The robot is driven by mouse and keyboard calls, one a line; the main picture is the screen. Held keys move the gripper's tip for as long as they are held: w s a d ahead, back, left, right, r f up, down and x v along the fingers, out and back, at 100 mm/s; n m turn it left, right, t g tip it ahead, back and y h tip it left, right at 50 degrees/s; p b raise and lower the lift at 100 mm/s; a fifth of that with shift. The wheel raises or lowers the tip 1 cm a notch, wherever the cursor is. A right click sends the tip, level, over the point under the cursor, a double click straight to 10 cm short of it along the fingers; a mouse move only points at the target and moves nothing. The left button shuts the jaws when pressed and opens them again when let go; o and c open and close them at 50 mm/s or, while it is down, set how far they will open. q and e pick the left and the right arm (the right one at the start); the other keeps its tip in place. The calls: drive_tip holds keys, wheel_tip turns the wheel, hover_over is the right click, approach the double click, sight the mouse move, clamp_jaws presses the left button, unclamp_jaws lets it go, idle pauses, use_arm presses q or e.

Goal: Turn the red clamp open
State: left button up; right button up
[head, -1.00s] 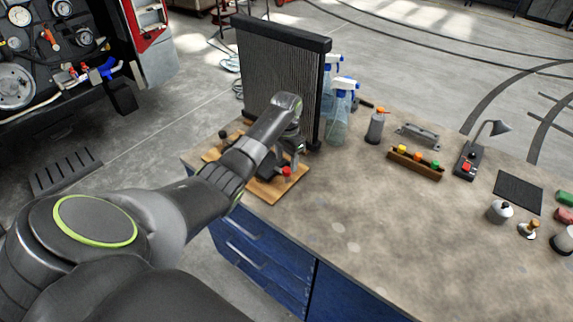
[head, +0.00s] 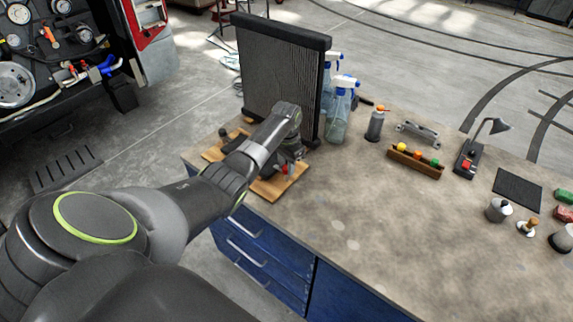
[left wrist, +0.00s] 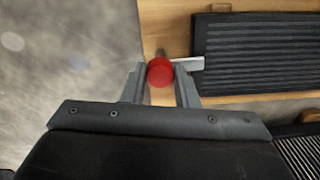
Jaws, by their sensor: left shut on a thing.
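The red clamp (left wrist: 160,71) shows its round red end between the fingertips in the left wrist view, with a pale metal arm reaching right from it. In the head view a bit of the red clamp (head: 285,170) shows just below my left gripper (head: 289,160). My left gripper (left wrist: 161,80) is shut on the red clamp. The clamp is at the edge of a wooden board (head: 272,190) on the bench. The gripper hides much of the clamp in the head view. My right gripper is in neither view.
A tall radiator (head: 280,70) stands right behind the board. Spray bottles (head: 339,115) stand to its right. A wooden tray (head: 415,163) with coloured pieces lies farther right. The bench top (head: 350,220) is clear in front. A ribbed black block (left wrist: 255,52) lies beside the clamp.

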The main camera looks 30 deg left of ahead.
use_arm(q)
drive_tip(key=shift+r+n+p, duration=0.15)
drive_tip(key=shift+n+p, duration=0.55)
drive_tip(key=shift+n, duration=0.2)
drive_tip(key=shift+n+p, duration=0.45)
drive_tip(key=shift+n, duration=0.35)
drive_tip(key=n, duration=0.2)
drive_tip(key=shift+n+p, duration=0.3)
drive_tip(key=shift+p, duration=0.05)
drive_tip(key=n, duration=0.5)
drive_tip(key=shift+n, duration=0.3)
drive_tip(key=n, duration=0.5)
drive_tip(key=shift+w, duration=0.1)
drive_tip(key=o, duration=1)
